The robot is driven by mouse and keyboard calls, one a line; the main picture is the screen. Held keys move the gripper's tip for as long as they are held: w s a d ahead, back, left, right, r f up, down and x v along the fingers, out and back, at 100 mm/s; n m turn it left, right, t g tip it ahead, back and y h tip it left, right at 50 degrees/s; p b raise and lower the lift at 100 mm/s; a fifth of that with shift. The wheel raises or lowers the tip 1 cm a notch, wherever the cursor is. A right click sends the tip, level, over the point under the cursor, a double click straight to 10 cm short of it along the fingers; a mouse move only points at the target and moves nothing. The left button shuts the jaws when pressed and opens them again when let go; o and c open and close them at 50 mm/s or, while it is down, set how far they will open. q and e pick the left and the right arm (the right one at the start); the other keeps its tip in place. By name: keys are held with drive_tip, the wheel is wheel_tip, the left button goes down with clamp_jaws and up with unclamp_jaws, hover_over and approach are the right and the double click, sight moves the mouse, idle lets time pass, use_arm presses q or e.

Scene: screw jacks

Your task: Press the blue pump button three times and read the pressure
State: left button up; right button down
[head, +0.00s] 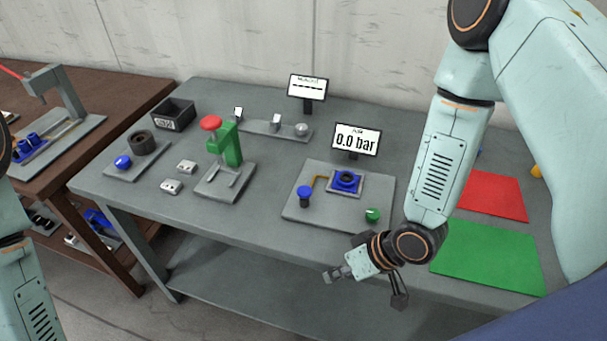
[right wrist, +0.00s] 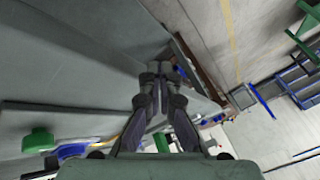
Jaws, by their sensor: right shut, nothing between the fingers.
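The blue pump button (head: 305,192) stands upright on a grey plate (head: 325,220) on the table. The pressure display (head: 355,140) reads 0.0 bar. My right gripper (head: 365,285) is shut and empty, in front of the plate near the table's front edge, apart from the button. In the right wrist view its fingers (right wrist: 153,78) are together, and a green knob (right wrist: 38,141) shows at lower left. My left gripper is out of view.
A green press with a red knob (head: 211,123) stands left of the plate. A green mat (head: 487,256) and a red mat (head: 492,195) lie at right. A second display (head: 307,86) stands at the back. A dark bin (head: 173,113) is at back left.

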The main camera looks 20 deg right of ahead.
drive_tip(key=w+d+r+n+y+p, duration=0.1)
drive_tip(key=w+d+r+n, duration=0.2)
drive_tip(key=w+r, duration=0.5)
drive_tip(key=w+d+r+n+t+y+p, duration=0.1)
drive_tip(key=w+d+r+n, duration=0.3)
drive_tip(key=w+r, duration=0.4)
drive_tip(key=shift+r+n+t+p, duration=0.35)
drive_tip(key=shift+r+n, duration=0.1)
drive_tip(key=shift+n, duration=0.15)
drive_tip(key=shift+w+d, duration=0.1)
drive_tip(key=shift+d, duration=0.05)
drive_tip(key=shift+f, duration=0.1)
drive_tip(key=b, duration=0.3)
hover_over(300, 189)
drive_tip(key=s+d, duration=0.2)
wheel_tip(300, 189, down, 8)
drive_tip(key=shift+w+d+r, duration=0.1)
drive_tip(key=shift+d+r, duration=0.05)
drive_tip(key=shift+r, duration=0.1)
wheel_tip(300, 189, down, 2)
drive_tip(key=shift+d+f, duration=0.1)
drive_tip(key=shift+f, duration=0.65)
